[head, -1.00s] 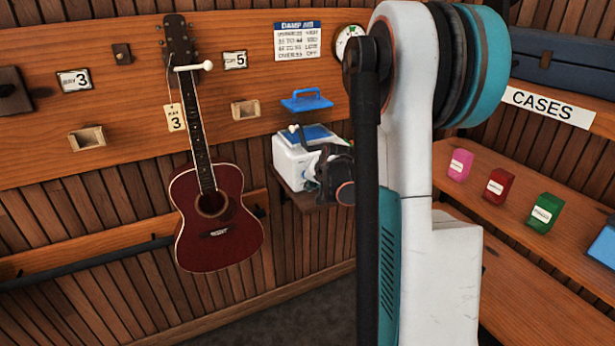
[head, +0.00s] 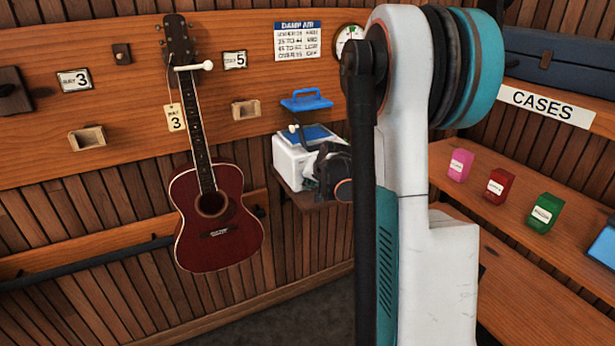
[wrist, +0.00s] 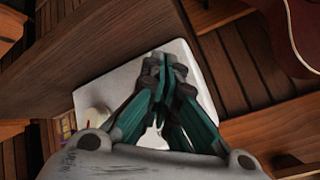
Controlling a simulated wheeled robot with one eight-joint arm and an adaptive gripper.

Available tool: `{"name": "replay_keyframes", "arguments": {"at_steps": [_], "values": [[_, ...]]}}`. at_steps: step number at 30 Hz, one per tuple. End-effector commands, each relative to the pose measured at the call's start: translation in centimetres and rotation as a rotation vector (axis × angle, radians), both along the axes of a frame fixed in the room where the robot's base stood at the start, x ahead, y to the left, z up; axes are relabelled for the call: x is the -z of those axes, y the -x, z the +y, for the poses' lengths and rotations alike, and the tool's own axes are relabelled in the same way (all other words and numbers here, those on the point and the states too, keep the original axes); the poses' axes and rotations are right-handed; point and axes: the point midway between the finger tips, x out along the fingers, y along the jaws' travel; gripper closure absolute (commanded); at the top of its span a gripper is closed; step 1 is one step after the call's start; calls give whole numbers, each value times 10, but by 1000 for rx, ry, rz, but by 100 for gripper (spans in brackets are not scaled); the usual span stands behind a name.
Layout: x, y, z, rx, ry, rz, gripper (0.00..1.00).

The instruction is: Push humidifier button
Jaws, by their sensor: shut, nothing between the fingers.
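The humidifier appears to be the white box (head: 288,165) with a blue top on a small wall shelf (head: 308,203), just right of the guitar. My gripper (head: 325,160) is at its right side in the head view, partly covering it. In the wrist view the shut, empty fingers (wrist: 165,58) lie over the white casing (wrist: 120,87). I cannot tell whether the fingertips touch it. A pale round knob (wrist: 95,117) shows left of the fingers. I cannot make out which part is the button.
A dark red guitar (head: 217,225) hangs left of the shelf. A blue handled piece (head: 306,101) is above the white box. A printed chart (head: 297,41) and a round dial (head: 349,38) are on the wall. Small coloured boxes stand on the right-hand bench (head: 480,205).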

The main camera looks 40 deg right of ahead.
Motion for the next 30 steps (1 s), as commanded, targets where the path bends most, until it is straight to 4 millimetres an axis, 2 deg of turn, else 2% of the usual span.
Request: {"name": "replay_keyframes", "arguments": {"at_steps": [18,30], "values": [[0,-4,-1,0,0,0,100],[0,13,3,0,0,0,100]]}}
